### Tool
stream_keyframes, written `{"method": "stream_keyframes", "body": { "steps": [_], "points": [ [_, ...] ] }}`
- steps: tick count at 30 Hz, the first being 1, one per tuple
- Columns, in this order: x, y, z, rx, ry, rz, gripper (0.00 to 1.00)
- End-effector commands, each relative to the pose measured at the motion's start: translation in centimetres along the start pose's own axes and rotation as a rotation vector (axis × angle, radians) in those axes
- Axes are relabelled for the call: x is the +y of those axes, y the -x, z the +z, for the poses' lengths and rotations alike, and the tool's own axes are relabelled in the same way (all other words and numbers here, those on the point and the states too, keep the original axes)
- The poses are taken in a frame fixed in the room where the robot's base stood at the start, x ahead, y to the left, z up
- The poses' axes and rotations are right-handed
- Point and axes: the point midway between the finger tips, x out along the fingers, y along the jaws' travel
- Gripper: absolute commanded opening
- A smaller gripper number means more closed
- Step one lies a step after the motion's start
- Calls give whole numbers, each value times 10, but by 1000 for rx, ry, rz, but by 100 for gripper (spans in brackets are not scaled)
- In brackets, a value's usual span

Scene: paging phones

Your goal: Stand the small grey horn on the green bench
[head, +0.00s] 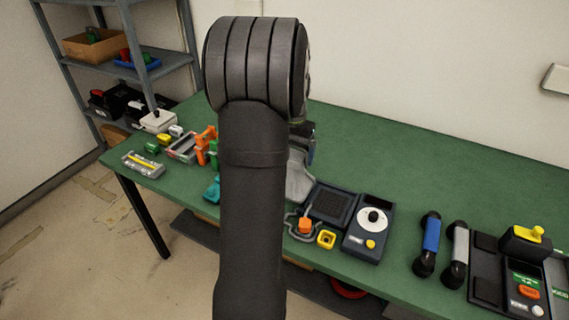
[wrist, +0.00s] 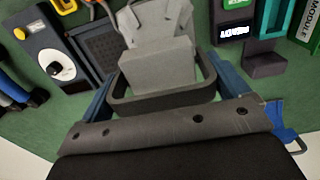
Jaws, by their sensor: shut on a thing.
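The small grey horn (wrist: 160,62) is between my gripper's fingers (wrist: 158,84) in the wrist view. It has a light grey blocky body, and a dark grey rounded loop surrounds its near end. My gripper is shut on it, with a blue finger on each side. In the head view the horn (head: 298,178) shows as a pale flared shape beside my dark arm, over the green bench (head: 400,150). My arm hides most of the gripper there. I cannot tell whether the horn touches the bench.
A blue handset (head: 431,243) and a grey handset (head: 459,252) lie farther right. Small coloured parts crowd the left end. The bench's back middle is clear.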

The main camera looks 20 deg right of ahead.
Motion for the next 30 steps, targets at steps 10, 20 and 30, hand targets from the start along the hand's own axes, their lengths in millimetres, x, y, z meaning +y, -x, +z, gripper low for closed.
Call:
{"method": "stream_keyframes", "body": {
  "steps": [10, 20, 30],
  "points": [
    [-30, -21, -5, 1, -1, 0, 40],
    [-30, -58, -5, 1, -1, 0, 40],
    [-29, -61, -5, 1, -1, 0, 40]
  ]
}}
